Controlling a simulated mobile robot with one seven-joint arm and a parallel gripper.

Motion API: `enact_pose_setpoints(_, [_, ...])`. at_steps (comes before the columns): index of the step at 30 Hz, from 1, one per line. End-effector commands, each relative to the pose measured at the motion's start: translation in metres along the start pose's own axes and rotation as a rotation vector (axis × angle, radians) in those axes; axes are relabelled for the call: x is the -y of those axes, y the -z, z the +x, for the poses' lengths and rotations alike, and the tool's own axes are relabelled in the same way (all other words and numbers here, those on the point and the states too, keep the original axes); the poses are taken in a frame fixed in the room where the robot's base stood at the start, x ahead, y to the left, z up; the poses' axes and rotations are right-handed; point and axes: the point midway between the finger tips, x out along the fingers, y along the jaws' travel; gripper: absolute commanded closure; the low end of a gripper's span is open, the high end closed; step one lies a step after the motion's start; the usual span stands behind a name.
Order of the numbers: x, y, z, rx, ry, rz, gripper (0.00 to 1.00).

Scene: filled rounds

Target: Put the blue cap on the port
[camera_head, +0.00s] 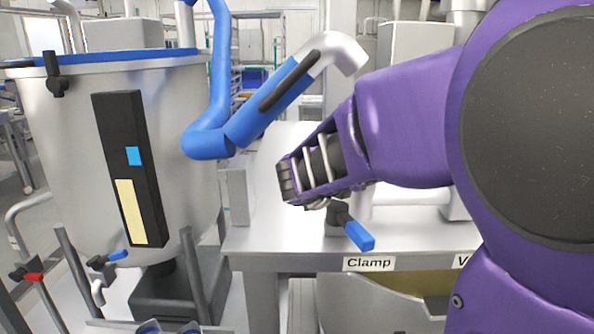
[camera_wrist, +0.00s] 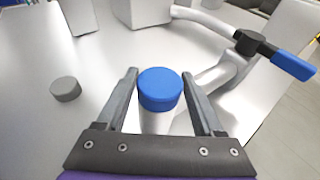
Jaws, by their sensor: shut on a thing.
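The blue cap (camera_wrist: 160,88) is between the two fingertips of my gripper (camera_wrist: 160,76) in the wrist view, with a fingertip close against each side. A pale upright cylinder (camera_wrist: 157,122) shows directly below the cap and may be the port. I cannot tell whether the cap is seated on it or held just above it. In the head view my gripper (camera_head: 287,182) is over the metal bench top, and neither the cap nor the port can be made out there.
A grey disc (camera_wrist: 65,89) lies on the bench left of my gripper. A metal pipe with a blue-handled valve (camera_wrist: 292,66) is close on the right. In the head view a large steel vessel (camera_head: 185,130) and blue pipe (camera_head: 207,140) stand left; a "Clamp" label (camera_head: 369,263) marks the bench edge.

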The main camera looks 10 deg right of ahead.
Motion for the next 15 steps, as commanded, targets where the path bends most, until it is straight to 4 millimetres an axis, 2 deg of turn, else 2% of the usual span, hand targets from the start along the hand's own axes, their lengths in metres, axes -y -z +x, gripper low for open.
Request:
enact_pose_setpoints(8, [0.0003,0.001,0.0003,-0.001,0.001,0.0,0.84])
enact_pose_setpoints(9, [0.0003,0.0011,0.0003,-0.001,0.001,0.0,0.29])
enact_pose_setpoints(14, [0.0003,0.001,0.0003,-0.001,0.001,0.0,0.0])
enact_pose_setpoints(15, [0.0003,0.0009,0.0003,-0.001,0.001,0.0,0.0])
